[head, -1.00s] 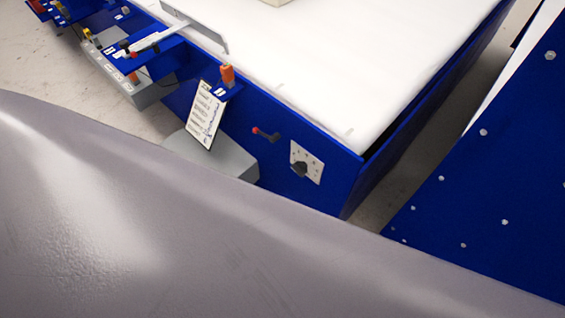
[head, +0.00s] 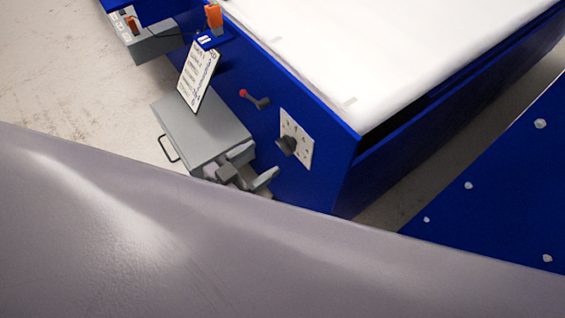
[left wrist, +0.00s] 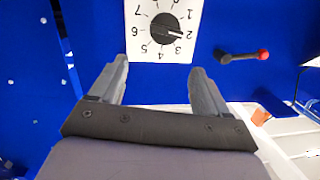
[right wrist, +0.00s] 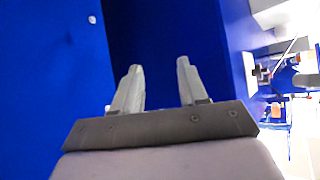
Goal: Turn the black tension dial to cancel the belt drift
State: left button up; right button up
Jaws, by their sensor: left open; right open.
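The black tension dial (head: 287,145) sits on a white numbered plate (head: 305,153) on the blue side panel. In the left wrist view the dial (left wrist: 166,29) appears upside down, its white mark pointing right, toward the low numbers. My left gripper (head: 263,160) is open and empty, below and left of the dial in the head view. In the left wrist view its fingertips (left wrist: 160,66) are apart, with the dial ahead of the gap and not between them. My right gripper (right wrist: 159,66) is open and empty, facing blue panels; it is not seen in the head view.
A red-tipped lever (head: 254,99) sticks out left of the dial. A grey box (head: 205,135) with a handle stands below an instruction card (head: 198,77). An orange-topped part (head: 213,17) is above. A bolted blue panel (head: 490,200) stands at right, across a floor gap.

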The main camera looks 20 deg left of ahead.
aim_at(281, 148)
pick_arm(q)
jog(key=w+d+f+h+b, duration=0.1)
jog(key=w, duration=0.1)
jog(key=w+d+f+m+b, duration=0.1)
jog(key=w+b, duration=0.1)
jog(key=w, duration=0.1)
jog(key=w+d+f+m+h+b, duration=0.1)
jog(key=w+b, duration=0.1)
jog(key=shift+w+d+f+h, duration=0.15)
jog(key=shift+f+h, duration=0.1)
jog(key=shift+h, duration=0.05)
jog(key=shift+w+d, duration=0.15)
jog(key=shift+w, duration=0.1)
jog(key=shift+w+d, duration=0.1)
pick_arm(e)
jog(key=shift+t+y, duration=0.3)
jog(key=f, duration=0.1)
jog(key=w+f, duration=0.1)
jog(key=w+a+f, duration=0.1)
jog(key=f, duration=0.1)
pick_arm(q)
jog(key=c, duration=1)
jog(key=shift+c, duration=0.3)
pick_arm(e)
jog(key=shift+f, duration=0.15)
